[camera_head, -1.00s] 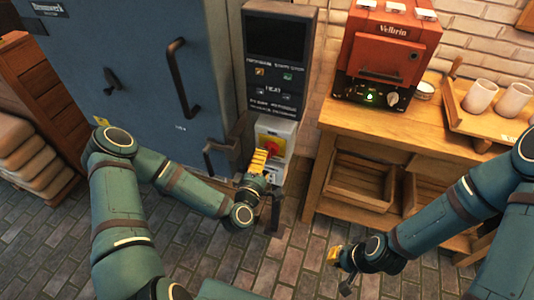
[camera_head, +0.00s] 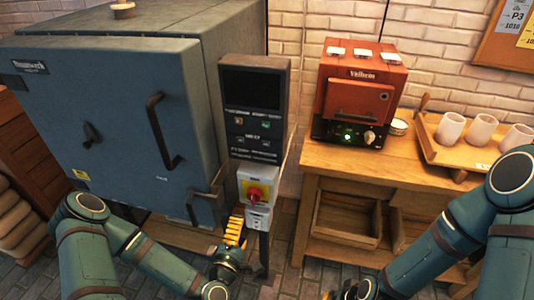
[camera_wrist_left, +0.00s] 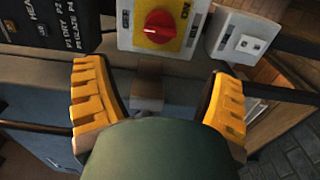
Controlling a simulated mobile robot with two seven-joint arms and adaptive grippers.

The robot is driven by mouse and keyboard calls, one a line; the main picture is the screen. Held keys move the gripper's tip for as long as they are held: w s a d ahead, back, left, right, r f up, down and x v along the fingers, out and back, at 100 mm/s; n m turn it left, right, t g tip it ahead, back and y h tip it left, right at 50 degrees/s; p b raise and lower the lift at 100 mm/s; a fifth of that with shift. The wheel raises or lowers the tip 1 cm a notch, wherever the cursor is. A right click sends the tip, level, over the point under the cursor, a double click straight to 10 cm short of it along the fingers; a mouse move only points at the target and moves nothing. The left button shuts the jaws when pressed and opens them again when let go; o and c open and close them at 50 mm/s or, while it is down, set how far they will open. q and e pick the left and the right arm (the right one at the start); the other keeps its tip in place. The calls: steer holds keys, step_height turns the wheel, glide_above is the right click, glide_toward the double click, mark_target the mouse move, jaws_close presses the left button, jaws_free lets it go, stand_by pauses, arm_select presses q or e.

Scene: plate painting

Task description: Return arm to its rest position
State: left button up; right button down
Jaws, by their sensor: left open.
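My left gripper (camera_head: 234,232) is in front of the kiln's post, just below and left of the red rotary switch (camera_head: 256,194) on its yellow plate. In the left wrist view its two yellow fingers (camera_wrist_left: 157,105) are spread wide with nothing held between them. The red switch (camera_wrist_left: 160,27) is beyond the fingertips there, apart from them. My right gripper (camera_head: 338,296) is at the bottom edge of the head view, mostly cut off, so its fingers cannot be judged.
The large blue-grey kiln (camera_head: 120,130) stands shut at left, with its control panel (camera_head: 254,105) beside it. A wooden bench (camera_head: 345,165) at right bears a small red kiln (camera_head: 360,95) and a tray (camera_head: 440,152) with white cups (camera_head: 481,131). Brick floor lies below.

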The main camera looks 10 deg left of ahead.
arm_select(q)
steer(key=s+d+f+m+g+h, duration=0.3)
steer(key=d+f+m+g+h, duration=0.2)
steer(key=d+f+m+g, duration=0.4)
steer(key=s+a+m+g+y, duration=0.1)
steer(key=s+m+g, duration=0.6)
steer(key=s, duration=0.2)
steer(key=shift+f+g+y, duration=0.3)
